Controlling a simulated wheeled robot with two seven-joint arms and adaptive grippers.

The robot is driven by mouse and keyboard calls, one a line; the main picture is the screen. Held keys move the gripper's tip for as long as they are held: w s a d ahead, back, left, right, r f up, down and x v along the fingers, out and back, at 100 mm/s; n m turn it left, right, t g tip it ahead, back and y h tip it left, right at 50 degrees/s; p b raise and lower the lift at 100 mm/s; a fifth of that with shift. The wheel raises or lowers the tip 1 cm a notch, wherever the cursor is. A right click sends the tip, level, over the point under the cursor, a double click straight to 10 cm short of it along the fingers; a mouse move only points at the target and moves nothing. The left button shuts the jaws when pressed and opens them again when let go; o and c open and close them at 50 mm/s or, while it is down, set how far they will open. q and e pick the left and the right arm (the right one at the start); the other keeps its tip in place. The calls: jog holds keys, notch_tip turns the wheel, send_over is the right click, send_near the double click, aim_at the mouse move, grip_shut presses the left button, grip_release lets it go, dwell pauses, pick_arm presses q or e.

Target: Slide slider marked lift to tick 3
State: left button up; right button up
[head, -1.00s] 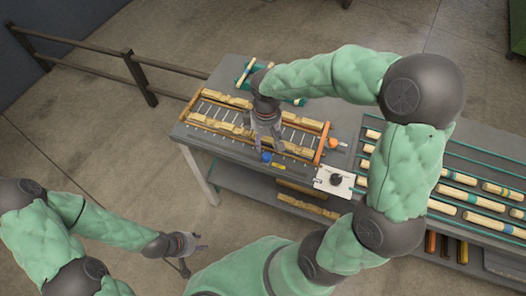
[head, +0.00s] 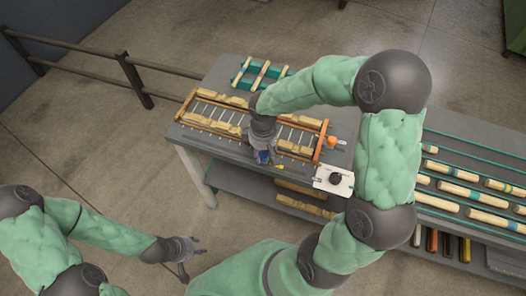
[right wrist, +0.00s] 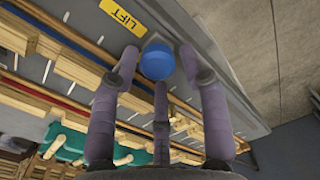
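The slider's blue round knob (head: 263,156) is at the front edge of the wooden-railed rack, partly hidden by my right gripper. The yellow LIFT label (right wrist: 123,17) lies beside the knob (right wrist: 157,62) in the right wrist view; its yellow end (head: 279,166) shows in the head view. My right gripper (right wrist: 160,68) has its fingers spread around the knob, with no clear grip on it. I cannot make out the tick numbers. My left gripper (head: 192,258) is open and empty, low at the left, away from the table.
The rack (head: 212,124) holds turned wood pieces and thin metal rods. An orange knob (head: 333,142) is at its right end. A white plate with a black knob (head: 333,179) sits right of the label. Dowels (head: 459,190) lie in rows farther right. A teal stand (head: 244,82) is behind.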

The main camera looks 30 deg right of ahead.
grip_shut()
jog(key=shift+w+a, duration=0.1)
jog(key=w+a+p, duration=0.1)
jog(key=w+a, duration=0.3)
jog(key=w, duration=0.1)
jog(key=w+a, duration=0.4)
jog(key=w, duration=0.1)
jog(key=w+a+p, duration=0.1)
jog(key=w+a, duration=0.4)
jog(key=shift+w+r+p, duration=0.1)
jog(key=shift+w+p, duration=0.1)
jog(key=shift+p, duration=0.1)
jog(key=w+a, duration=0.4)
jog(key=w, duration=0.1)
jog(key=shift+a+p, duration=0.1)
jog(key=shift+p, duration=0.3)
pick_arm(q)
jog(key=r, duration=0.1)
jog(key=w+a+r, duration=0.1)
jog(key=r, duration=0.1)
jog(key=shift+w+a+r, duration=0.2)
jog(key=shift+w+a, duration=0.1)
pick_arm(e)
jog(key=o, duration=0.5)
grip_release()
